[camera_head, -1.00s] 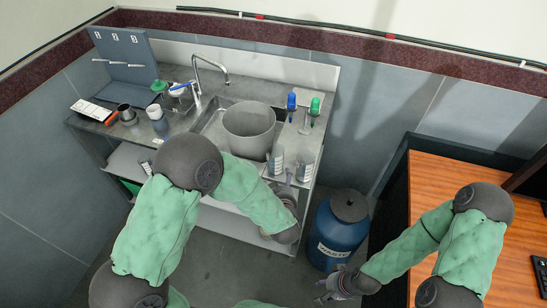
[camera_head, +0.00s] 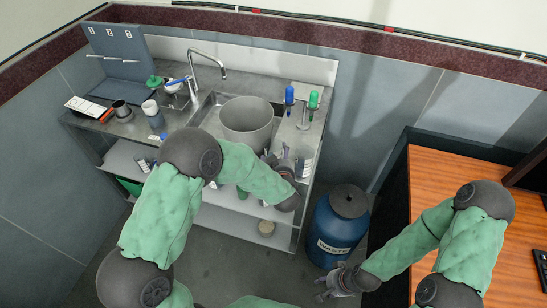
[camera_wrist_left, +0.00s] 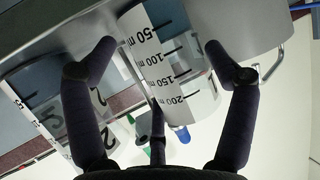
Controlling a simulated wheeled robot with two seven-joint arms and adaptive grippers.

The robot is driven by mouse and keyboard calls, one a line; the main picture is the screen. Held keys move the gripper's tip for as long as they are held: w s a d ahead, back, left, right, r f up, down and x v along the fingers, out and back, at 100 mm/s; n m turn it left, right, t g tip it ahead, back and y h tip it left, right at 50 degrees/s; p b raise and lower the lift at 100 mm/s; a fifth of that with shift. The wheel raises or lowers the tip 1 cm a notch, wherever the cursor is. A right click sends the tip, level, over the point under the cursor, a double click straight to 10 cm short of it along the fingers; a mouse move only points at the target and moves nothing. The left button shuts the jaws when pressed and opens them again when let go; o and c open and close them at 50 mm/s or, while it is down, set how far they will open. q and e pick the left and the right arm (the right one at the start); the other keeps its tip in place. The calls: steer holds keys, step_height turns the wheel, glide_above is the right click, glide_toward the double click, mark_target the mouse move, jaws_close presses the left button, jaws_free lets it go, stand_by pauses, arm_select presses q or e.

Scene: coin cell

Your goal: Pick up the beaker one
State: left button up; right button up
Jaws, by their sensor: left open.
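A clear beaker with black marks from 50 to 200 (camera_wrist_left: 165,75) stands between the spread fingers of my left gripper (camera_wrist_left: 160,48) in the left wrist view. The fingers are open around it, and I cannot tell whether they touch it. Its number does not show. A second clear beaker, marked 2 (camera_wrist_left: 75,125), stands to the left in that view; it shows in the head view (camera_head: 305,161), right of my left gripper (camera_head: 279,160). My right gripper (camera_head: 326,284) hangs low by the blue waste drum; its fingers are too small to judge.
A large grey pot (camera_head: 247,121) sits in the sink beside my left gripper. Blue and green pipettes (camera_head: 290,97) stand behind the beakers. A faucet (camera_head: 207,60) rises behind the sink. The waste drum (camera_head: 336,230) stands on the floor right of the counter.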

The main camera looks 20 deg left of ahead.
arm_select(q)
steer(key=shift+w+a+f, duration=0.25)
steer(key=shift+w, duration=0.4)
steer(key=c, duration=0.9)
steer(key=shift+r, duration=0.15)
